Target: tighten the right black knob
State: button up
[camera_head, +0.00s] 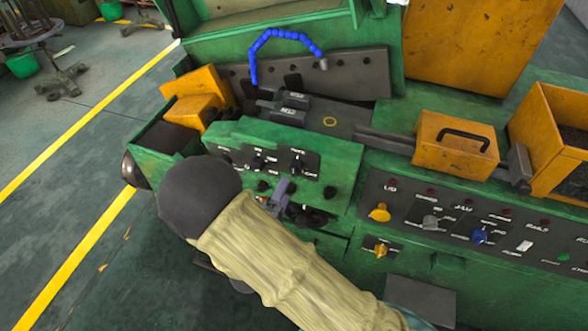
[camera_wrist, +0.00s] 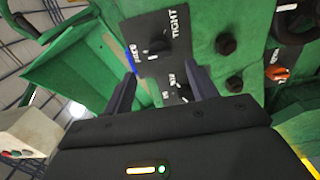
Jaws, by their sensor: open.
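A dark control panel (camera_head: 277,160) sits on the green sloped housing in the head view, with small black knobs and white labels. The right black knob (camera_head: 298,163) is near the panel's right end. In the wrist view the panel (camera_wrist: 150,25) carries a "TIGHT" label; one black knob (camera_wrist: 157,46) lies beyond the fingertips and another (camera_wrist: 183,92) lies close to the right finger. My gripper (camera_head: 282,189) is open in front of the panel's lower edge, its fingers (camera_wrist: 163,82) apart with nothing held. My arm covers part of the housing below.
Several black bolts (camera_wrist: 226,44) stick out of the green housing beside the panel. A larger panel with a yellow knob (camera_head: 379,212) and a blue knob (camera_head: 479,236) lies right. An orange box with a handle (camera_head: 455,140) stands behind it. Open floor lies left.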

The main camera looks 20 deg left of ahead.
aim_at(293, 173)
jog(key=w, duration=0.2)
jog(key=w+p, duration=0.1)
jog(key=w, duration=0.2)
jog(key=w+p, duration=0.1)
jog(key=w, duration=0.1)
jog(key=shift+w+d, duration=0.3)
jog(key=c, duration=0.9)
jog(key=shift+d, duration=0.15)
jog(key=shift+c, duration=0.5)
